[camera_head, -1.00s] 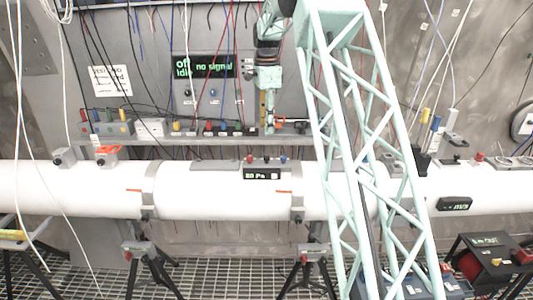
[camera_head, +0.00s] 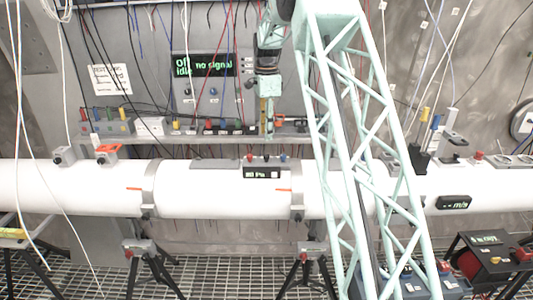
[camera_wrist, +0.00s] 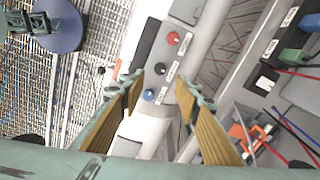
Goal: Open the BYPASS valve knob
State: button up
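The same row shows in the head view, with a red knob (camera_head: 250,158) at left and a blue knob (camera_head: 283,157) at right. My gripper (camera_wrist: 160,88) is open and empty above the pipe. The blue and black knobs appear between its fingers in the picture, apart from them. In the head view my gripper (camera_head: 267,125) points down.
A shelf (camera_head: 215,139) with coloured connectors runs behind the pipe. An orange part (camera_wrist: 240,136) lies right of my gripper in the wrist view. An orange-handled fitting (camera_head: 107,150) sits on the pipe at left. Cables (camera_head: 132,60) hang before the wall.

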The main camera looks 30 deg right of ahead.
aim_at(267, 155)
notch_tip(267, 155, down, 10)
jog(key=shift+f+p, duration=0.25)
jog(key=shift+p, duration=0.2)
jog(key=shift+c, duration=0.7)
jog(key=c, duration=0.7)
